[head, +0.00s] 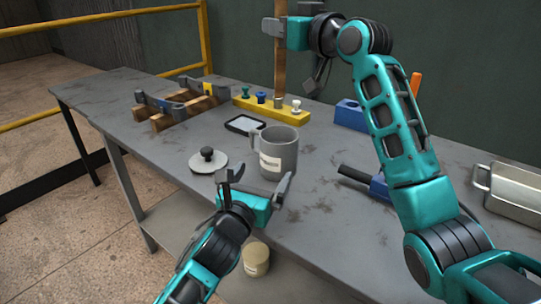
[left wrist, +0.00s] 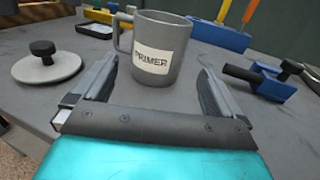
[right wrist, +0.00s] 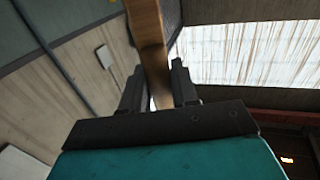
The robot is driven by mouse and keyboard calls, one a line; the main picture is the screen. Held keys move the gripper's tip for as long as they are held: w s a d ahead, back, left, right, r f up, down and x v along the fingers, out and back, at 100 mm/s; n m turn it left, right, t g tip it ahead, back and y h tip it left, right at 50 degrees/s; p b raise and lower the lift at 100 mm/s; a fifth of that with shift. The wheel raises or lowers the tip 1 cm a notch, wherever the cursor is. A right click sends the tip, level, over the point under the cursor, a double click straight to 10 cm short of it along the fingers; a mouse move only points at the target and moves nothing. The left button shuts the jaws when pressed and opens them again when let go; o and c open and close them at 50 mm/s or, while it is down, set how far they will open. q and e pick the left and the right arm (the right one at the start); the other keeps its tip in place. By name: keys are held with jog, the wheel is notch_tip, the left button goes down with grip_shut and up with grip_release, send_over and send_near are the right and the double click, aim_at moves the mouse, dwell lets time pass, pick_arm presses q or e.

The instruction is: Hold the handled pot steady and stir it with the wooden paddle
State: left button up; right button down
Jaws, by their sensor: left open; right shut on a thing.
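The grey handled pot (head: 279,155) stands upright on the table, with its handle to the left. Its PRIMER label shows in the left wrist view, where the pot (left wrist: 158,50) is just beyond and between the fingertips. My left gripper (head: 255,183) is open and empty, in front of the pot and apart from it. My right gripper (head: 291,27) is shut on the wooden paddle (head: 280,65) and holds it upright above and behind the pot. The paddle also shows between the fingers in the right wrist view (right wrist: 148,38).
A round lid with a black knob (head: 207,160) lies left of the pot. A yellow peg block (head: 272,107), a wooden rack (head: 176,112) and a black-framed tray (head: 244,125) stand behind. A blue-and-black tool (head: 375,183) and metal pan (head: 512,190) lie right.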

aim_at(273, 159)
pick_arm(q)
jog(key=x, duration=0.9)
